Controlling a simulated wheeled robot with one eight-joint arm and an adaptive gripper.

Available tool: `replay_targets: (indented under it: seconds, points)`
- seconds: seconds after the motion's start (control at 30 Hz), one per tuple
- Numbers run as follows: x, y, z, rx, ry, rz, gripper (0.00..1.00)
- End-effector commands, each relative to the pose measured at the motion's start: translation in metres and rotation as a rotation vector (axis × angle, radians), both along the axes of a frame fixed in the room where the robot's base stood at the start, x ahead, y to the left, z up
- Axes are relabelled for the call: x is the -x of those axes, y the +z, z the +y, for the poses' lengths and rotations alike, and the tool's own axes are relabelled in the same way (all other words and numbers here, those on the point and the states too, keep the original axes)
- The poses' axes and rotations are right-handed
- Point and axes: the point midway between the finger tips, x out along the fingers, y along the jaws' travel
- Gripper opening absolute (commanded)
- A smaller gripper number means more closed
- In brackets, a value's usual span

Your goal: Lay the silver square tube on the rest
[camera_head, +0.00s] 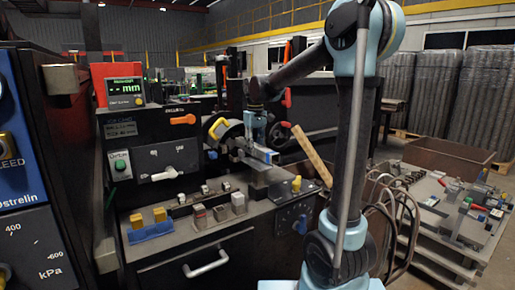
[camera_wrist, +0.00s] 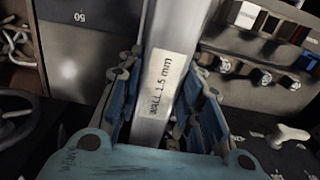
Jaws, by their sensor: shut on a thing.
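The silver square tube (camera_wrist: 180,40) runs up through the middle of the wrist view, tilted slightly, with a white label reading "WALL 1.5 mm". My gripper (camera_wrist: 168,110) is shut on it, with blue pads on both sides of the tube. In the head view my gripper (camera_head: 257,136) points down above the workbench, and the pale tube (camera_head: 262,153) shows small at its fingers. The tube's full length and ends are hard to make out. I cannot tell for certain which part is the rest.
The bench (camera_head: 205,237) carries yellow blocks (camera_head: 148,217) and several small grey blocks at the front left. A tan strip (camera_head: 311,155) slants right of my gripper. A brown crate (camera_head: 447,158) is at right.

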Motion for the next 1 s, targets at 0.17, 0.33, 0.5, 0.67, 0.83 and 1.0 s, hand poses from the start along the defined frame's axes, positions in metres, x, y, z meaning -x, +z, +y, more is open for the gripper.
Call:
replay_targets:
  seconds: [0.17,0.33,0.5,0.67,0.83,1.0]
  points:
    - [-0.005,-0.008,0.004,0.000,0.000,0.000,0.00]
    - [-0.005,-0.018,0.004,0.000,0.000,0.000,0.00]
    - [-0.005,-0.025,0.003,0.000,0.000,0.000,0.00]
    - [-0.005,-0.028,0.003,0.000,0.000,0.000,0.00]
    - [-0.005,-0.029,0.003,0.000,0.000,0.000,0.00]
    - [-0.005,-0.029,0.003,0.000,0.000,0.000,0.35]
